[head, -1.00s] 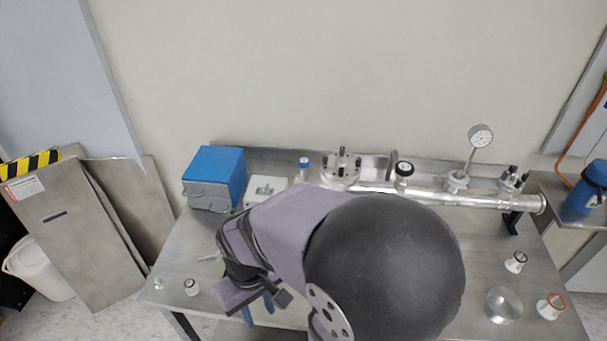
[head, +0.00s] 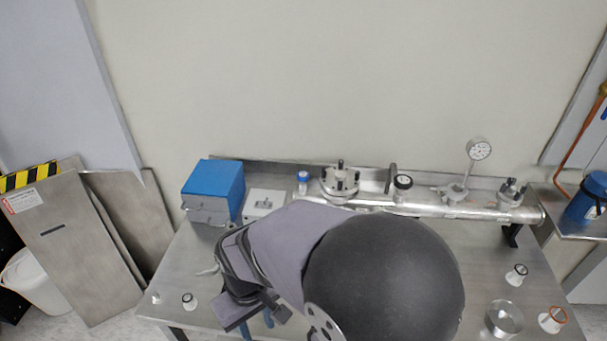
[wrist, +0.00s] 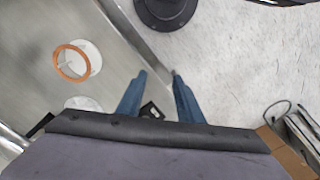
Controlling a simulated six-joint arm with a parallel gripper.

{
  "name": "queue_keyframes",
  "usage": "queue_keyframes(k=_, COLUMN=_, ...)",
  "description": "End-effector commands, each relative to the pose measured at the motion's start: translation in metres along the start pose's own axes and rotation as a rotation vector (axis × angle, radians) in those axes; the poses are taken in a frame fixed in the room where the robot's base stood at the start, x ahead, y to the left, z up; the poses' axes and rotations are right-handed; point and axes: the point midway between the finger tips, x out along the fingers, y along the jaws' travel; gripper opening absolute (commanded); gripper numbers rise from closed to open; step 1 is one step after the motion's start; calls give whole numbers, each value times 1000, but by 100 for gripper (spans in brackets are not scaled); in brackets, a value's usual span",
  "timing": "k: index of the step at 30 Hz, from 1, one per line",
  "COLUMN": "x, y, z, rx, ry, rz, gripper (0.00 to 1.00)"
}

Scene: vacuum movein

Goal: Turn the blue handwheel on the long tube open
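The long metal tube (head: 455,211) lies along the back of the steel table in the head view, with fittings on top. A small part with a blue top (head: 303,177) stands left of the tube's flange (head: 340,182); I cannot tell whether it is the blue handwheel or whether it joins the tube. My arm hides part of the tube's front. My gripper (head: 258,322), with blue fingers, is low near the table's front left, well away from the tube. In the wrist view my gripper (wrist: 158,76) is open, its fingertips apart with nothing held.
A blue box (head: 213,190) and a white box (head: 264,202) stand at the table's back left. Several small parts lie near the front edges, including one with an orange ring (head: 552,319). A gauge (head: 479,149) rises above the tube. The wrist view shows floor (wrist: 245,60) beyond the table edge.

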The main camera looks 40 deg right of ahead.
Motion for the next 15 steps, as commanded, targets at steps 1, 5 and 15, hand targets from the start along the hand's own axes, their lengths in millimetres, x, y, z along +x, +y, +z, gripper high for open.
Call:
queue_keyframes(k=1, x=0, y=0, z=0, rx=1, ry=0, rz=1, gripper=35)
queue_keyframes(k=5, x=6, y=6, z=-2, rx=19, ry=-10, rz=23, gripper=35)
queue_keyframes(k=15, x=42, y=86, z=-41, rx=273, ry=-20, rz=352, gripper=35)
